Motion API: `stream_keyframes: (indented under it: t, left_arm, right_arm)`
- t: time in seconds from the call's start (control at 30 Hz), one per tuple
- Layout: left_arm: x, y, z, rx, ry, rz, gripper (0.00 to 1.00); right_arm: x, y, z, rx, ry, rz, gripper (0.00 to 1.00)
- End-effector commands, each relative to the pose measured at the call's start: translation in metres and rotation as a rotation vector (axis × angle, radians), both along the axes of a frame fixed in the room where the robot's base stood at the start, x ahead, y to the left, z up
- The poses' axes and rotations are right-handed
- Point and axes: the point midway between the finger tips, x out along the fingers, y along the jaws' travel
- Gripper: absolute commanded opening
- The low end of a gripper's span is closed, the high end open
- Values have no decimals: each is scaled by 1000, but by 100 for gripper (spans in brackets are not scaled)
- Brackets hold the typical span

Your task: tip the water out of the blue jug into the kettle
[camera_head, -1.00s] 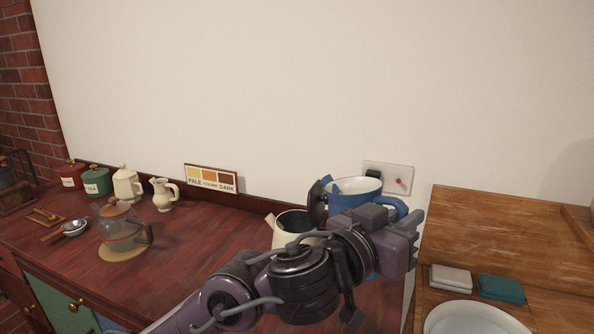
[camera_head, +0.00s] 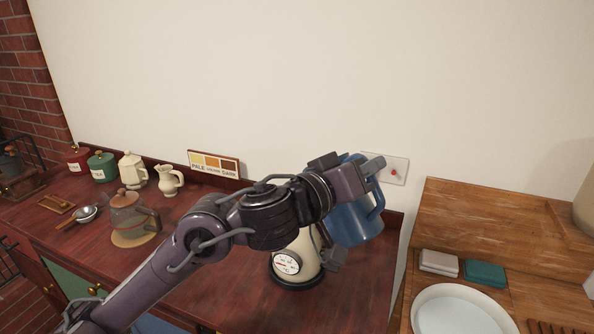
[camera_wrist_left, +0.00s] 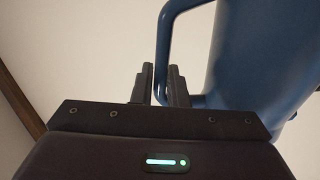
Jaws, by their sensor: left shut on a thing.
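The blue jug (camera_head: 352,222) is held up at the right of the kettle in the head view, apparently tilted; its mouth and any water are hidden. My left gripper (camera_head: 370,166) is shut on the jug's handle. In the left wrist view the fingers (camera_wrist_left: 165,84) close about the blue handle (camera_wrist_left: 164,48), with the jug's body (camera_wrist_left: 260,55) at the right. The cream kettle (camera_head: 305,252), with a round dial, stands upright on the dark red counter. My left arm covers its top, so its opening is hidden. My right gripper is out of view.
A glass pot (camera_head: 124,212) stands on a round mat at the left. A cream pitcher (camera_head: 167,182) and several canisters line the wall. A wall socket (camera_head: 392,172) is close behind the jug. A white basin (camera_head: 418,308) sits on the wooden worktop at the right.

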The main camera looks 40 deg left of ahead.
Motion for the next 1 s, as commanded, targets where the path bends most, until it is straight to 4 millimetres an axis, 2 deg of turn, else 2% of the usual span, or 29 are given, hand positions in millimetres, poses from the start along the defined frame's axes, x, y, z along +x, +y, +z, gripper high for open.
stream_keyframes:
  t: [0.03,0.13,1.0]
  left_arm:
    - [0,4,10,-24,0,2,0]
    - [2,9,17,-74,13,3,0]
    - [5,21,30,-196,47,1,0]
  right_arm:
    - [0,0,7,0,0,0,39]
    - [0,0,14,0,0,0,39]
    - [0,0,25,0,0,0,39]
